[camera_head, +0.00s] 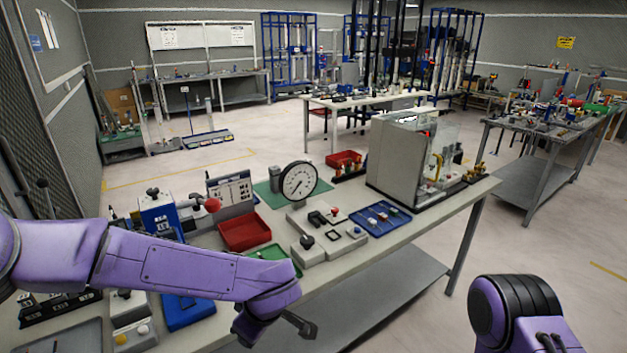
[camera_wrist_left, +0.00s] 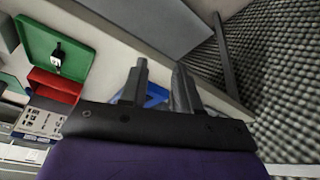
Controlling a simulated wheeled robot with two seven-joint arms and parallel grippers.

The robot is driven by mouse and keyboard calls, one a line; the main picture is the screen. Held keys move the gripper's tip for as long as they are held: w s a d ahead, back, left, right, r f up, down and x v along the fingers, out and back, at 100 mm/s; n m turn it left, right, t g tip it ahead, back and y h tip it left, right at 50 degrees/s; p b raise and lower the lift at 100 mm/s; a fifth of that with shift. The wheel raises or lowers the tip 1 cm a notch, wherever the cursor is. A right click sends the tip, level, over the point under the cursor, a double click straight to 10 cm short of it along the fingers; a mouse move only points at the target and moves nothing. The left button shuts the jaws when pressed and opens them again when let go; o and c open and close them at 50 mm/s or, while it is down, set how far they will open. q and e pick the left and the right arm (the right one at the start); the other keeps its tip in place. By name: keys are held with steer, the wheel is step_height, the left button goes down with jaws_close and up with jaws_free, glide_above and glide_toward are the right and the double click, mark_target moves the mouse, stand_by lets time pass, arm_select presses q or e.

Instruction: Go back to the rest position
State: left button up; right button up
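My left arm reaches in from the left in the head view, over the front of the workbench (camera_head: 395,235). My left gripper (camera_head: 300,330) points down at the bench's front edge, and only part of it shows there. In the left wrist view the two fingers of my left gripper (camera_wrist_left: 160,88) stand apart with a gap between them, and I see nothing held. A blue thing shows behind the fingers, apart from them as far as I can tell. Part of my right arm shows at the lower right of the head view, but its gripper is out of view.
The bench holds a red tray (camera_head: 245,232), a dial gauge (camera_head: 299,181), a blue tray (camera_head: 380,218), a blue bin (camera_head: 188,312) and a clear-fronted machine (camera_head: 415,155). A lower shelf (camera_head: 385,295) lies beneath. Open floor (camera_head: 545,250) lies to the right.

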arm_select(q)
steer(key=s+a+f+m+t+b, duration=0.1)
steer(key=s+a+f+t, duration=0.3)
steer(key=f, duration=0.6)
steer(key=s+a+f+b, duration=0.15)
steer(key=a+f, duration=0.35)
steer(key=f, duration=0.5)
steer(key=s+a+f+m+g+b, duration=0.1)
steer(key=s+a+f, duration=0.3)
steer(key=s, duration=0.5)
steer(key=s+a+f+m+g+b, duration=0.1)
steer(key=s+a+f+m+g, duration=0.1)
steer(key=s+a+f, duration=0.3)
steer(key=s+m, duration=0.1)
steer(key=s, duration=0.3)
steer(key=shift+s+f, duration=0.2)
steer(key=shift+f, duration=0.05)
steer(key=shift+a, duration=0.1)
